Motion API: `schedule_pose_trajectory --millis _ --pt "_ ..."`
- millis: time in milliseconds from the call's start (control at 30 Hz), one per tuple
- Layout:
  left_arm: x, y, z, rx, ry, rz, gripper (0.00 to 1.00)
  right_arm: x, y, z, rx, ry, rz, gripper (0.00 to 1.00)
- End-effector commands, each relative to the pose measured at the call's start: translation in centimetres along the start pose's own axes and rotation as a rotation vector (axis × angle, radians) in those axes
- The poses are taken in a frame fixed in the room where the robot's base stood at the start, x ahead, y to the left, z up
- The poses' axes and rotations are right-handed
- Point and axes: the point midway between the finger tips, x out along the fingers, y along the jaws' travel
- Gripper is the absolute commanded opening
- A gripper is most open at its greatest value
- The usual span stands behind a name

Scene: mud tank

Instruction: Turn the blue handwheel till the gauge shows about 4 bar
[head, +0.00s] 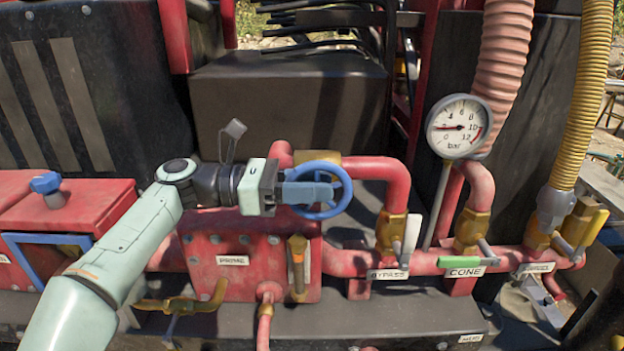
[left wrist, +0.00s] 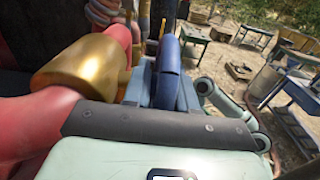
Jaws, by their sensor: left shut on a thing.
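The blue handwheel (head: 343,203) is on the red pipework at the middle of the head view. My left gripper (head: 318,191) reaches it from the left, its jaws shut on the wheel; they cover part of it. In the left wrist view the blue rim (left wrist: 166,72) stands between the grey-blue fingers (left wrist: 170,92). The round white gauge (head: 459,127), marked in bar, stands at the right of the wheel. Its needle points left, below the 4 mark, at about 2 bar. My right gripper is not in view.
A brass fitting (left wrist: 82,72) sits close beside the fingers. Valves labelled BYPASS (head: 388,274) and CONE (head: 464,271) lie on the lower right pipe. A ribbed pink hose (head: 502,62) and a yellow hose (head: 580,95) rise at the right. The red PRIME box (head: 233,275) is below my gripper.

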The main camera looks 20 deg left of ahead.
Motion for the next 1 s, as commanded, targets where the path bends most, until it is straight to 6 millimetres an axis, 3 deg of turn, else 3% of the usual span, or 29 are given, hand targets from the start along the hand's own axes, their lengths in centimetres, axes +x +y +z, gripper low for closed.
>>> schedule_pose_trajectory --millis 400,933,967,1000 --pt "0.14 0.01 0.27 0.002 0.187 0.004 0.00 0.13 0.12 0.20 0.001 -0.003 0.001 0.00" --pt "0.15 -0.02 0.28 0.001 0.211 0.003 0.00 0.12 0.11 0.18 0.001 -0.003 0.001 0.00" --pt "0.15 -0.02 0.28 0.001 0.211 0.003 0.36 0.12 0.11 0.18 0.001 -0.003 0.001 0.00" --pt "0.15 -0.02 0.27 0.001 0.211 0.003 0.47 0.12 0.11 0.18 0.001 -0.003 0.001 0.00"
